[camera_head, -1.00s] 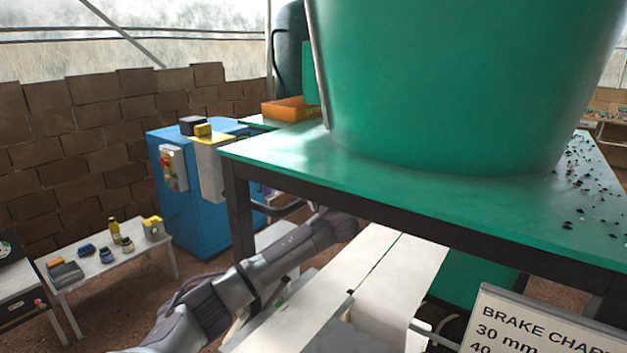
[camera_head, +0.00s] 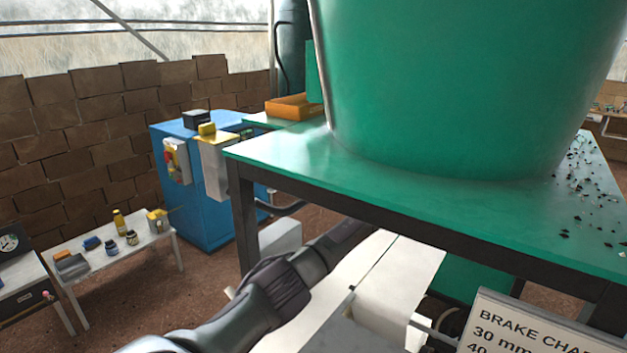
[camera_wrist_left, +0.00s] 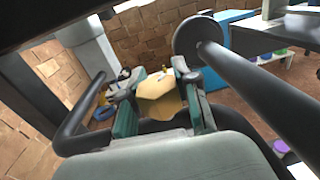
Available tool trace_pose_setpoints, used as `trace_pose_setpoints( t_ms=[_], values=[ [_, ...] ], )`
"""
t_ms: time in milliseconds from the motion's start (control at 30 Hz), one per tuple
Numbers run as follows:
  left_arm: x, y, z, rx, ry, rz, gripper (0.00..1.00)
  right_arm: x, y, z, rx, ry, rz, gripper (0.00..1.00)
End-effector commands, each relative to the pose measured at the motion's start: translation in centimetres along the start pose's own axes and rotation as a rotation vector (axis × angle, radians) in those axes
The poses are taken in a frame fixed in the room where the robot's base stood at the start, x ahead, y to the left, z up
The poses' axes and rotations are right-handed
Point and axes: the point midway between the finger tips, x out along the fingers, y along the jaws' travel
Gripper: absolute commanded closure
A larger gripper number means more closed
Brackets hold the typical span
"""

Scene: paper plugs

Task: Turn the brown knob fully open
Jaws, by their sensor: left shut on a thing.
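A faceted yellow-tan knob (camera_wrist_left: 158,98) sits between the two fingers of my left gripper (camera_wrist_left: 160,92) in the left wrist view. The gripper is shut on it, with one finger on each side. Its colour reads more yellow than brown, and how far it is turned cannot be told. In the head view my left arm reaches from the bottom edge up under the green table, so its gripper and the knob are hidden there. My right gripper is in neither view.
The green table (camera_head: 258,152) with a big green hopper (camera_head: 450,90) stands above my left arm. A dark bar (camera_wrist_left: 255,95) and a bent rail (camera_wrist_left: 75,122) flank the gripper. White panels (camera_head: 405,285) and a brake chart sign (camera_head: 520,325) lie to the right.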

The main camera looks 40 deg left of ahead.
Motion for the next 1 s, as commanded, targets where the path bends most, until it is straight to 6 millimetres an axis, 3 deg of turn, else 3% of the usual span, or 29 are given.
trace_pose_setpoints(
  t_ms=[633, 667, 700, 1000],
  values=[
    [-0.02, 0.12, -0.07, 0.0, 0.001, 0.061, 1.0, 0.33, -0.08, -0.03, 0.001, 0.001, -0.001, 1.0],
    [-0.02, 0.11, -0.07, 0.0, 0.001, 0.061, 0.66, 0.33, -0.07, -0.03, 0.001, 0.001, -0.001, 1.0],
    [-0.02, 0.11, -0.07, 0.0, 0.001, 0.06, 0.6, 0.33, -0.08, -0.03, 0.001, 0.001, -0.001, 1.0],
    [0.0, 0.11, -0.03, 0.0, 0.001, 0.06, 0.57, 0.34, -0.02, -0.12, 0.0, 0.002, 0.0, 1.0]
  ],
)
